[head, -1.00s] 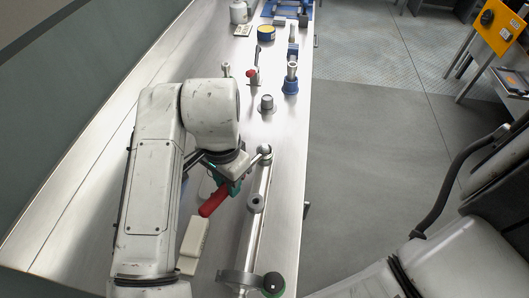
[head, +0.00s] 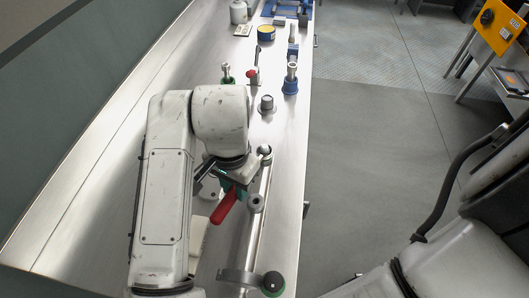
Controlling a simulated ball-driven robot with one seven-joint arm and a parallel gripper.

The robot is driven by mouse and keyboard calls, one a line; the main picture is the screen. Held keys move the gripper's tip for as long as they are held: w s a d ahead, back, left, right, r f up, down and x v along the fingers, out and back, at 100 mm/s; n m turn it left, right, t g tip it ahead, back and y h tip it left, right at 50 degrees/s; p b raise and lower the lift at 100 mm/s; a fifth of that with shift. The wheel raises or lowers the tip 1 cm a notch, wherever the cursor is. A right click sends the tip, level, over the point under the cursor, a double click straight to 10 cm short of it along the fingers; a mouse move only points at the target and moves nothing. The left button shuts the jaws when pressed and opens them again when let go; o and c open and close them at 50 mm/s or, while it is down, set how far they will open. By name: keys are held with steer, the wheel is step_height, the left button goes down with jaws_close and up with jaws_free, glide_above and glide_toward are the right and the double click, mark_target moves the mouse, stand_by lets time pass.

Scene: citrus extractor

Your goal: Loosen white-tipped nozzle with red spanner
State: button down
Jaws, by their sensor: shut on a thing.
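The red spanner (head: 224,207) shows as a red handle on the bench, pointing down and left from my gripper. My gripper (head: 232,182) is shut on it, with the jaws largely hidden under my wrist. The spanner's far end is hidden, and I cannot tell whether it touches anything. I cannot tell for sure which piece is the white-tipped nozzle. A blue-based fitting with a pale top (head: 291,80) stands upright near the right bench edge, and a green-based fitting with a pale top (head: 227,73) stands beyond my arm. Both are apart from my gripper.
A metal rail (head: 253,228) with round ends runs along the bench's right side, close to the spanner. A grey knob (head: 267,104), a red-topped piece (head: 252,76) and a blue-and-yellow tin (head: 266,32) stand farther off. A pale block (head: 199,240) lies beside my arm.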

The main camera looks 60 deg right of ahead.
steer(key=shift+s+d+n+p, duration=0.2)
steer(key=shift+s+n+p, duration=0.2)
steer(key=shift+s+n, duration=0.95)
stand_by(0.8)
steer(key=shift+s+d+n+p, duration=0.2)
steer(key=shift+s+n+p, duration=0.15)
steer(key=shift+s+n, duration=0.2)
steer(key=shift+s+d+n+p, duration=0.15)
steer(key=shift+s+n+p, duration=0.25)
steer(key=shift+s, duration=0.2)
stand_by(0.5)
steer(key=shift+w+a+m+b, duration=0.25)
steer(key=shift+w+m+b, duration=0.15)
steer(key=shift+w+m, duration=0.25)
steer(key=shift+w+a+m+b, duration=0.2)
steer(key=shift+w+m+b, duration=0.15)
steer(key=shift+w+m, duration=0.3)
stand_by(1.5)
steer(key=c, duration=1.5)
jaws_free()
jaws_close()
